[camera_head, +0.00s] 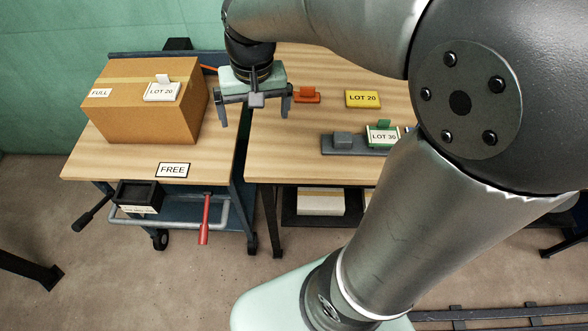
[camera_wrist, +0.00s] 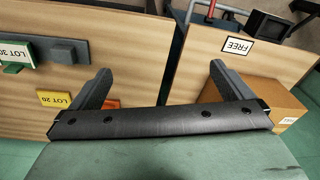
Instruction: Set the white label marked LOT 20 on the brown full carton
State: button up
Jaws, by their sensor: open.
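The white label marked LOT 20 (camera_head: 162,91) lies on the top of the brown carton (camera_head: 150,121), with its tab standing up. The carton bears a small FULL tag (camera_head: 101,93) and stands on the left wooden table. My gripper (camera_head: 253,117) is open and empty, to the right of the carton and apart from it, above the gap between the tables. In the wrist view my gripper (camera_wrist: 160,68) has its fingers wide apart, and the carton (camera_wrist: 283,112) shows partly at the right. The white label is not visible there.
On the right table are a yellow LOT 20 label (camera_head: 363,98), an orange tabbed piece (camera_head: 307,95) and a grey holder (camera_head: 340,150) with a green-edged LOT 30 label (camera_head: 383,137). A FREE sign (camera_head: 173,170) marks the left table's front. Its carton-free front is clear.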

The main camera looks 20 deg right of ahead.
jog(key=s+d+f+n, duration=0.1)
jog(key=s+f, duration=0.1)
jog(key=s, duration=0.5)
jog(key=s+d+f+n, duration=0.1)
jog(key=s+f, duration=0.1)
jog(key=s, duration=0.5)
jog(key=shift+d+f, duration=0.15)
jog(key=shift+f, duration=0.25)
